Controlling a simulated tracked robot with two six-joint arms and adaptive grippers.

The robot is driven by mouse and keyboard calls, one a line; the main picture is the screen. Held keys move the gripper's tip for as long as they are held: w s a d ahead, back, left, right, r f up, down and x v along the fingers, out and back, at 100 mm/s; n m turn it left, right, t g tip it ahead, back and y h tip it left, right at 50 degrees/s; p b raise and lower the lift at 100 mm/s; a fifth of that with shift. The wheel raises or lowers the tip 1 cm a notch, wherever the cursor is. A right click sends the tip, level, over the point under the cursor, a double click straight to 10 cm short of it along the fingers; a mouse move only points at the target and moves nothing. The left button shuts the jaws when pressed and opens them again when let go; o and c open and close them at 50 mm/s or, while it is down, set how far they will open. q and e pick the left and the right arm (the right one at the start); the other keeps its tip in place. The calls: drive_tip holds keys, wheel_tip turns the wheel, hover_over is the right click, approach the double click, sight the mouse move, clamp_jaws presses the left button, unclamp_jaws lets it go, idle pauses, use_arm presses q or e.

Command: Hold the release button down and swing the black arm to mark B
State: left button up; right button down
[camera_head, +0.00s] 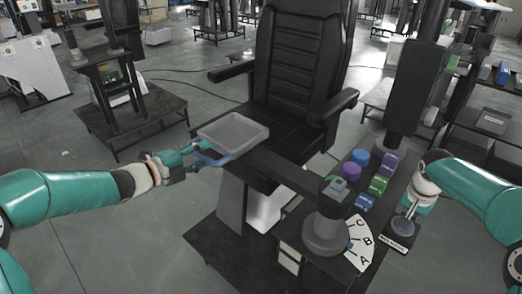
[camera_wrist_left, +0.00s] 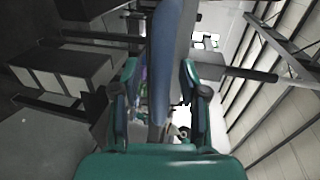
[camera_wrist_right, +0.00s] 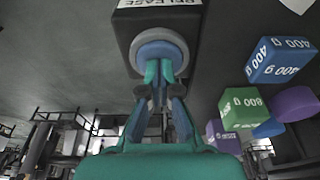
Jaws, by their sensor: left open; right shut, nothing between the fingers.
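The black arm (camera_head: 285,172) runs from a grey pivot (camera_head: 325,232) to a grey tray (camera_head: 234,132) with a blue handle (camera_head: 212,160). My left gripper (camera_head: 202,152) is open at the handle; in the left wrist view the blue handle (camera_wrist_left: 167,60) passes between its spread fingers. A white dial (camera_head: 360,243) with marks C, B and A lies beside the pivot; which mark the small blue pointer is on is too small to tell. My right gripper (camera_head: 408,211) is shut and empty, its tips at the round release button (camera_wrist_right: 158,52) on a box labelled RELEASE; they appear to touch it.
A black chair (camera_head: 300,60) stands behind the arm, its armrests near the tray.

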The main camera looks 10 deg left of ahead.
use_arm(q)
clamp_jaws()
idle(0.3)
use_arm(e)
drive_tip(key=shift+a, duration=0.1)
use_arm(q)
drive_tip(key=s+n+t+y, duration=0.2)
drive_tip(key=s+n+y, duration=0.2)
drive_tip(key=s, duration=0.9)
drive_tip(key=shift+s+y, duration=0.3)
drive_tip(key=shift+y, duration=0.5)
use_arm(e)
drive_tip(key=shift+f, duration=0.1)
use_arm(q)
unclamp_jaws()
drive_tip(key=shift+a, duration=0.1)
